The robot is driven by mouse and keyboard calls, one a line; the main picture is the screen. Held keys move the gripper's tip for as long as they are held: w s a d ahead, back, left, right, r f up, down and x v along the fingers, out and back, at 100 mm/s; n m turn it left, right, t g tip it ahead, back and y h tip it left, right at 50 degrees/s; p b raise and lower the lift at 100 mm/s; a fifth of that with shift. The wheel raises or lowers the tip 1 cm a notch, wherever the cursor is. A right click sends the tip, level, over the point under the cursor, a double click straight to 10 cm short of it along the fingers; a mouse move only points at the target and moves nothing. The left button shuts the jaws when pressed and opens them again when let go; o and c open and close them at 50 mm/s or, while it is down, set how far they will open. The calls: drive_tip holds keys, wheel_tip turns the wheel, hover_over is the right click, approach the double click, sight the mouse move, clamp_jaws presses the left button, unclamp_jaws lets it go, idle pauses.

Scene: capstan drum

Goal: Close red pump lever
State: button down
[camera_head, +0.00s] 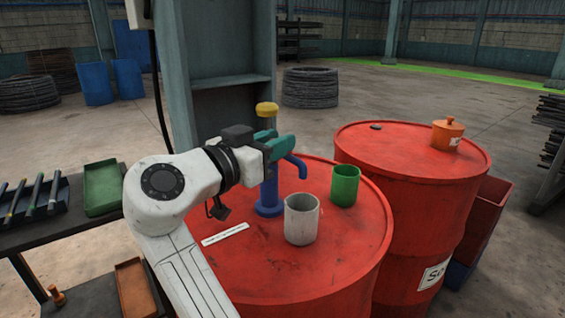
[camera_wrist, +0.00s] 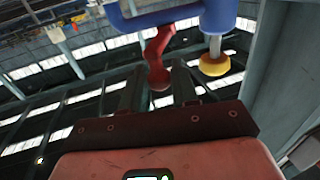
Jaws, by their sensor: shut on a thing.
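The pump stands upright on the near red drum, with a blue body (camera_head: 268,192), a blue spout (camera_head: 297,164) curving right and a yellow knob (camera_head: 267,109) on top. My gripper (camera_head: 280,148) is at the pump's upper part, just below the yellow knob, with teal fingers. In the wrist view, the red pump lever (camera_wrist: 157,50) runs down from the blue pump part, and its rounded end lies between the dark fingers of my gripper (camera_wrist: 158,72). The gripper is shut on the lever. The yellow knob shows beside it (camera_wrist: 214,64). In the head view the lever is hidden behind my gripper.
A grey cup (camera_head: 301,220) and a green cup (camera_head: 345,186) stand on the near drum (camera_head: 340,255), close to the spout. A white label strip (camera_head: 225,234) lies at left. A second drum (camera_head: 410,155) holds an orange pot (camera_head: 447,134). A steel column (camera_head: 230,70) rises behind.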

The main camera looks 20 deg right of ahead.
drive_tip(key=shift+w+a+m+g+h+b, duration=0.4)
drive_tip(key=shift+m+g, duration=0.55)
drive_tip(key=shift+g, duration=0.5)
drive_tip(key=shift+w+a+m+g+h+b, duration=0.15)
drive_tip(key=shift+w+m+g+h, duration=0.35)
drive_tip(key=shift+m+g, duration=0.75)
drive_tip(key=shift+w+a+m+g+h+b, duration=0.15)
drive_tip(key=shift+w+m+g+h+b, duration=0.35)
drive_tip(key=shift+g, duration=1.2)
drive_tip(key=shift+s+f+m, duration=0.1)
drive_tip(key=shift+s+m, duration=0.05)
drive_tip(key=shift+m, duration=0.25)
drive_tip(key=c, duration=1)
unclamp_jaws()
drive_tip(key=shift+a, duration=0.1)
